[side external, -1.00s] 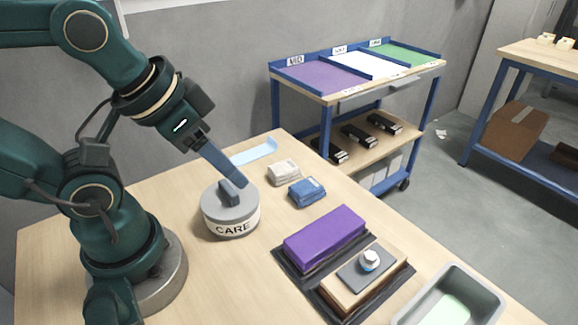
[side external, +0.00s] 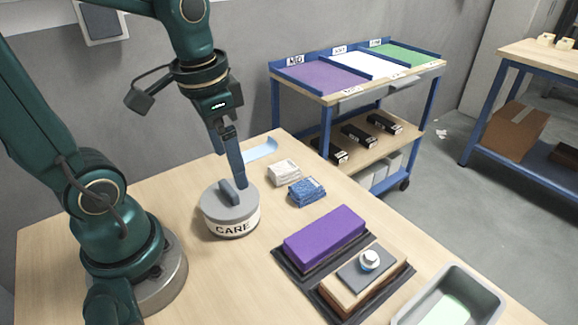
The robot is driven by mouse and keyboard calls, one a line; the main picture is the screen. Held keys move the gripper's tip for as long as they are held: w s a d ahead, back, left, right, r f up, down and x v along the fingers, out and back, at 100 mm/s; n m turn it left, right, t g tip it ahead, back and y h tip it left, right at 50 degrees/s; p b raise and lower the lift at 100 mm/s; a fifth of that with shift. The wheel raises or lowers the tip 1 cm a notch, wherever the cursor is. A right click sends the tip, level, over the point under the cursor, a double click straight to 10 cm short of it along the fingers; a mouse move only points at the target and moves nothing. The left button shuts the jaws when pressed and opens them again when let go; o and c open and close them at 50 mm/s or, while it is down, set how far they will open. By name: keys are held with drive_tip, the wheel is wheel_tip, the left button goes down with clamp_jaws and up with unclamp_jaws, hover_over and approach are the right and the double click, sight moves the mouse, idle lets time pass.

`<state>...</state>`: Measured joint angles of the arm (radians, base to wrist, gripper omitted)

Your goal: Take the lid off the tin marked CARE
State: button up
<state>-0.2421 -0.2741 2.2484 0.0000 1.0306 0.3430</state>
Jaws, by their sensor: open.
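The tin marked CARE (side external: 233,228) stands upright on the wooden table, with a white label band. Its grey lid (side external: 212,203) is on it, with a dark blue-grey bar handle (side external: 229,191) standing up in the middle. My gripper (side external: 241,183) points down with its long blue fingers just above and behind the lid, their tips near the handle's right side. The fingers overlap in this view, so the gap between them is hard to see. My gripper is open and holds nothing. Whether a finger touches the lid cannot be told.
A white cloth (side external: 284,173) and a blue cloth (side external: 307,191) lie right of the tin. A purple block (side external: 325,235), a wooden block with a knobbed plate (side external: 366,279) and a grey tub (side external: 456,300) are nearer the front.

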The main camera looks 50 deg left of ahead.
sight(228, 187)
drive_tip(key=shift+w+a+f+n+g, duration=0.1)
drive_tip(key=shift+a+f+n+g, duration=0.3)
drive_tip(key=shift+a+f+g, duration=0.35)
drive_tip(key=shift+a+f, duration=0.35)
drive_tip(key=shift+f, duration=2.55)
drive_tip(key=c, duration=1.4)
drive_tip(key=shift+r, duration=0.1)
